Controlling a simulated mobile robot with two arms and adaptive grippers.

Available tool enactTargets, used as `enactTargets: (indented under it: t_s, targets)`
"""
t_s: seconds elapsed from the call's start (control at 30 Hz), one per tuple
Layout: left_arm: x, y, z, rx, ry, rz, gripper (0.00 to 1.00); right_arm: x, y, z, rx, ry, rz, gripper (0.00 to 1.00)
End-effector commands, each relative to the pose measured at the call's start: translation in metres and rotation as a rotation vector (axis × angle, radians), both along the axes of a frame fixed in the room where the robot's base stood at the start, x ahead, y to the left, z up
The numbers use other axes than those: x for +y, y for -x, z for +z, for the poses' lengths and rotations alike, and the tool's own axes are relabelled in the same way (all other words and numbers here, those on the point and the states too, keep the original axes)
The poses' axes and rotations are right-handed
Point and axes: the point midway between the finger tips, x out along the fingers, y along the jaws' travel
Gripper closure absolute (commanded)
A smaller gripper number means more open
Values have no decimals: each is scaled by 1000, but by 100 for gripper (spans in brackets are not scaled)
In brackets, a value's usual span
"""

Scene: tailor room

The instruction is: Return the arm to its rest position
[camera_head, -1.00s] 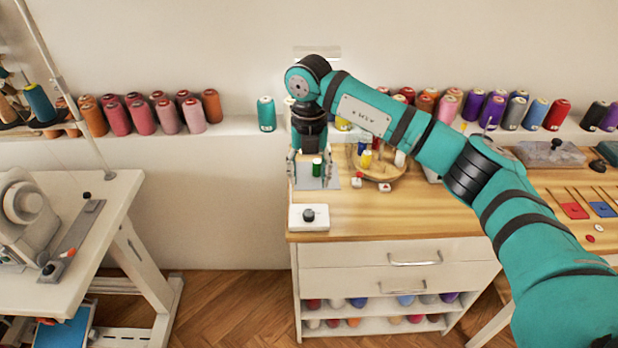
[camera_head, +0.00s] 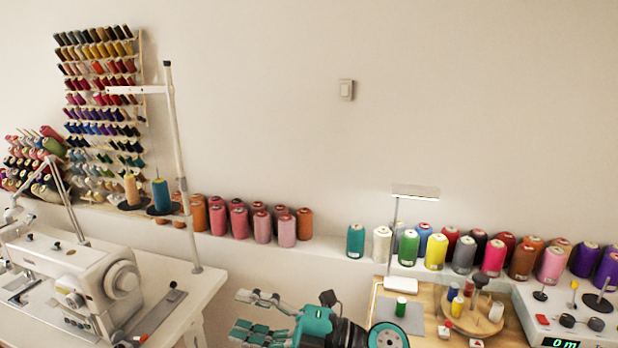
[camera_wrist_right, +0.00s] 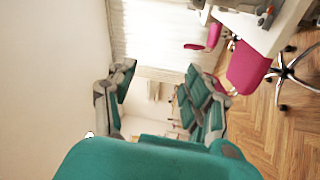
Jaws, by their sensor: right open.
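My right gripper (camera_head: 258,315) shows at the bottom middle of the head view, its fingers pointing left, spread apart and empty. Its arm is bent low, in front of the gap between the sewing machine table and the wooden worktop. In the right wrist view the two fingers of the gripper (camera_wrist_right: 158,95) stand apart with nothing between them; beyond them are a window curtain, a wall and the floor. My left gripper is not in view.
A white sewing machine (camera_head: 75,275) stands on a table at left. At right, the wooden worktop (camera_head: 425,340) holds a green spool (camera_head: 401,306) and a round wooden holder (camera_head: 478,318). Large thread cones line the wall ledge. Pink chairs (camera_wrist_right: 250,68) show in the right wrist view.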

Motion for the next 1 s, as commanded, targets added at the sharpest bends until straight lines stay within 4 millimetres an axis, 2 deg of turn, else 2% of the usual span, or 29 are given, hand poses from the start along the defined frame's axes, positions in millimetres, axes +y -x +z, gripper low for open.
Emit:
enactTargets:
  t_s: [0.03,0.1,0.17,0.27,0.33,0.4,0.47,0.53,0.6,0.7,0.8,1.0]
  targets:
    - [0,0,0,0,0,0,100,-12,-4,14,64,-147,-95,49]
    - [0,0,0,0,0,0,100,-38,-18,27,161,-323,-251,49]
    - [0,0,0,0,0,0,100,-69,-31,27,260,-449,-397,49]
    - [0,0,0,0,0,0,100,-127,-47,1,460,-598,-658,49]
    - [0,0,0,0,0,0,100,-168,-48,-33,620,-659,-842,49]
    - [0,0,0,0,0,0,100,-204,-40,-72,779,-680,-1011,49]
    - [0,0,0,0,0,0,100,-229,-25,-108,917,-673,-1140,49]
    - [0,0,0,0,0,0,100,-252,0,-150,1078,-639,-1275,49]
    - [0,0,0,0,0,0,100,-270,30,-186,1231,-587,-1387,49]
    - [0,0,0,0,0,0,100,-284,74,-224,1413,-497,-1496,49]
    - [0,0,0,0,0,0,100,-291,113,-249,1553,-411,-1567,49]
    - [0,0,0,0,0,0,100,-297,180,-278,1770,-246,-1646,49]
